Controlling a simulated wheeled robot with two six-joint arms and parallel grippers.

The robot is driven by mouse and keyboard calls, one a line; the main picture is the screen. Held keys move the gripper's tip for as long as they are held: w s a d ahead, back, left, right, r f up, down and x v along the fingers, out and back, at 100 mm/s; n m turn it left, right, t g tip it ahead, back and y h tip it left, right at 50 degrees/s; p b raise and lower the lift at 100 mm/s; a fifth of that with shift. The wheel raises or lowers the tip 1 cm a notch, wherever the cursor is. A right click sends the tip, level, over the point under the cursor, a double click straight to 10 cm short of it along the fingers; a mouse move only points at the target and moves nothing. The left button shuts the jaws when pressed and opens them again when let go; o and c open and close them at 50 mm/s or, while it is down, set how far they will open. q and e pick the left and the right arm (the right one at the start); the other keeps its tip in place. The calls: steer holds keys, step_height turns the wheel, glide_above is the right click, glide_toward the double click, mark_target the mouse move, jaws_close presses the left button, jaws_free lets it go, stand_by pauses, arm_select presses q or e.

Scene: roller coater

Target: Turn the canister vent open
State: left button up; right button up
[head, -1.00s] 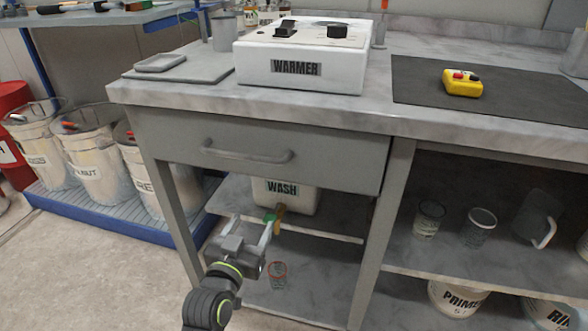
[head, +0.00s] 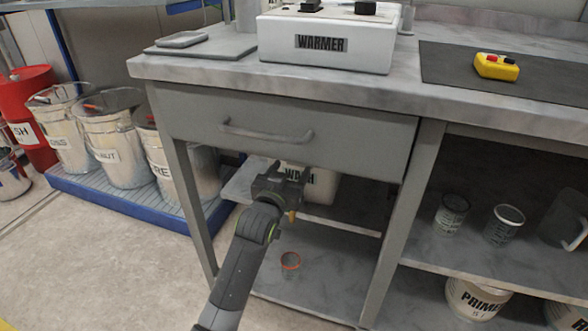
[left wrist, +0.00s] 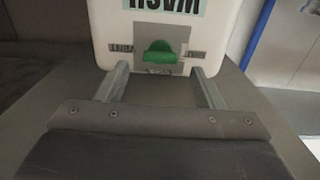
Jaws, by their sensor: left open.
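The white WASH canister (head: 322,187) stands on the shelf under the drawer, partly hidden behind my left gripper (head: 287,172). In the left wrist view its label is upside down and the canister (left wrist: 100,30) fills the upper middle. A green vent knob (left wrist: 158,57) sits on a grey plate with small lettering on either side, too small to read. My left gripper (left wrist: 160,72) is open, its two fingers apart on either side of the plate, with the knob between them. I cannot tell whether the fingers touch the canister. My right gripper is not in view.
A grey drawer (head: 350,135) with a bar handle hangs above the canister. A small yellow part (head: 291,216) shows below the gripper.

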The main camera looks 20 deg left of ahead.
arm_select(q)
steer(key=shift+w+b, duration=0.35)
steer(key=shift+w, duration=1.3)
steer(key=shift+c, duration=0.4)
